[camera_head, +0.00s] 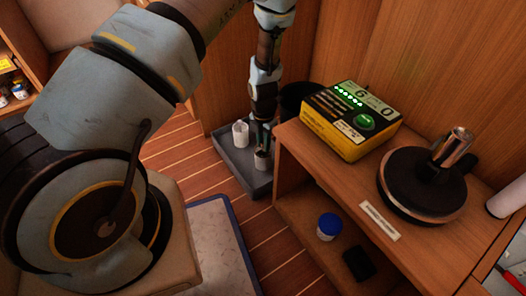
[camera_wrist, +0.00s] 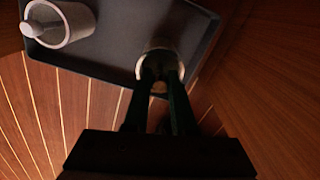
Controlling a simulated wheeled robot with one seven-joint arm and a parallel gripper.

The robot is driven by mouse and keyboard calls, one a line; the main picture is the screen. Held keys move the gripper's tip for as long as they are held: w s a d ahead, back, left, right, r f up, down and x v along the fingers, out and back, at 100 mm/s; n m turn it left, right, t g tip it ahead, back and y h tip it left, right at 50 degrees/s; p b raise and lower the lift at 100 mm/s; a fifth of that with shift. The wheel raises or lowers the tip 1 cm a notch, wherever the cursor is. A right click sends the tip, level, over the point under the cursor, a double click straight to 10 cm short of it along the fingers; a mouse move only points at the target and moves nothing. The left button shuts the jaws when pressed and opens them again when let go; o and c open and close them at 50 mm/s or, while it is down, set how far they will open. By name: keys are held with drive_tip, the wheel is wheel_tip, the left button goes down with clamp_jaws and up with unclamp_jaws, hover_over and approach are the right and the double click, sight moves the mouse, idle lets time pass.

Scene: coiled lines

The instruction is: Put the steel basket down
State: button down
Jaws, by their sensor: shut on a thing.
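The steel basket (camera_head: 261,162) is a small round metal cup, low over the near right part of a dark grey tray (camera_head: 229,160) on the floor. My gripper (camera_head: 264,148) reaches down from above and is shut on it. In the wrist view the two dark fingers (camera_wrist: 161,78) meet the basket's rim (camera_wrist: 160,45), and the basket overlaps the tray's edge. I cannot tell whether its base touches the tray. The fingers hide part of the basket.
A pale cup (camera_head: 240,134) stands on the tray, left of the basket. A wooden bench (camera_head: 300,150) stands close on the right, bearing a yellow-black box (camera_head: 350,118) and a dark round device (camera_head: 425,180). A dark bin (camera_head: 298,98) is behind. Floorboards (camera_head: 190,160) are clear left of the tray.

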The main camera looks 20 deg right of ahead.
drive_tip(key=shift+f+b, duration=0.4)
drive_tip(key=shift+f, duration=1.15)
drive_tip(key=c, duration=0.7)
unclamp_jaws()
drive_tip(key=shift+c, duration=0.2)
wheel_tip(320, 180, up, 12)
drive_tip(key=p, duration=0.5)
drive_tip(key=shift+r+p, duration=0.2)
drive_tip(key=shift+p, duration=0.15)
drive_tip(key=w+a+r+m, duration=0.3)
drive_tip(key=a+r+m, duration=0.3)
drive_tip(key=a+r, duration=0.3)
drive_tip(key=s+a+r+m, duration=0.3)
drive_tip(key=a+r+m, duration=0.6)
drive_tip(key=a, duration=0.1)
drive_tip(key=s+a+r+m+t, duration=0.1)
drive_tip(key=s+a+r+m, duration=0.3)
drive_tip(key=a+r+m, duration=0.5)
drive_tip(key=shift+a+r+t, duration=0.3)
drive_tip(key=shift+a, duration=0.85)
